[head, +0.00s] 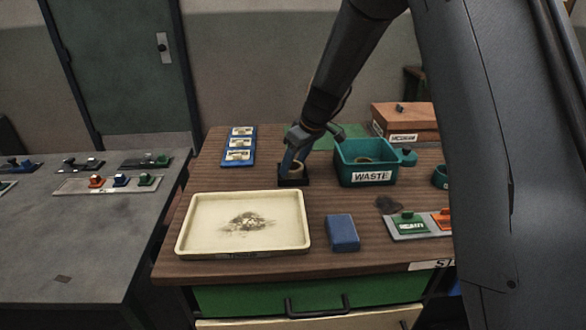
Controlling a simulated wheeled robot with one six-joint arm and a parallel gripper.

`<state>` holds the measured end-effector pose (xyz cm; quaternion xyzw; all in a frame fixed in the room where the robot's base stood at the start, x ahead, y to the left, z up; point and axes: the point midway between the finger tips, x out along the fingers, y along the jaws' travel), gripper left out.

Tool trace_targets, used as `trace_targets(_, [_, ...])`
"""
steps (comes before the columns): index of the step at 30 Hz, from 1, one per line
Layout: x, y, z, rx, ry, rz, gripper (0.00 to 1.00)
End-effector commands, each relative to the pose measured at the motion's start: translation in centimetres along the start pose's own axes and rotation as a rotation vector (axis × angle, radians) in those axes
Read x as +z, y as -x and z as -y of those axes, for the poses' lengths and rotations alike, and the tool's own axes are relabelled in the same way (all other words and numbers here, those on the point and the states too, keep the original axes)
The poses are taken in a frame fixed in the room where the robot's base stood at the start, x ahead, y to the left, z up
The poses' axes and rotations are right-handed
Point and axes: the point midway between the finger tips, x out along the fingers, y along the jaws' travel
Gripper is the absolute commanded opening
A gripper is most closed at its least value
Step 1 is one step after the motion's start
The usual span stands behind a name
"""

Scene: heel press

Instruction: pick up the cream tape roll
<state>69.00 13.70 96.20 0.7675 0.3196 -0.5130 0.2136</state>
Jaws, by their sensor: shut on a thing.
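The cream tape roll (296,171) is small and partly hidden behind my gripper. It sits at a black holder (293,182) on the wooden table, left of the teal waste bin. My gripper (291,166) points down at the roll and is shut on it. The roll is low, at the holder; I cannot tell whether it is clear of it.
The teal bin marked WASTE (366,176) stands close on the right. A cream tray (245,224) and a blue block (342,232) lie in front. A blue rack of labelled pieces (239,146) is at the back left. A brown box (404,119) stands at the back right.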

Motion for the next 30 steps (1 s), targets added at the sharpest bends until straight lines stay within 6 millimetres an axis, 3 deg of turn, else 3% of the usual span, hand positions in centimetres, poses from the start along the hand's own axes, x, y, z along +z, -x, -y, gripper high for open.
trace_targets(5, [-0.6, 1.0, -0.1, 0.002, 0.002, -0.004, 0.30])
trace_targets(18, [-3.4, 8.0, -0.1, 0.002, 0.001, -0.003, 0.30])
trace_targets(30, [-4.5, 10.8, 0.0, 0.000, 0.000, -0.001, 0.30])
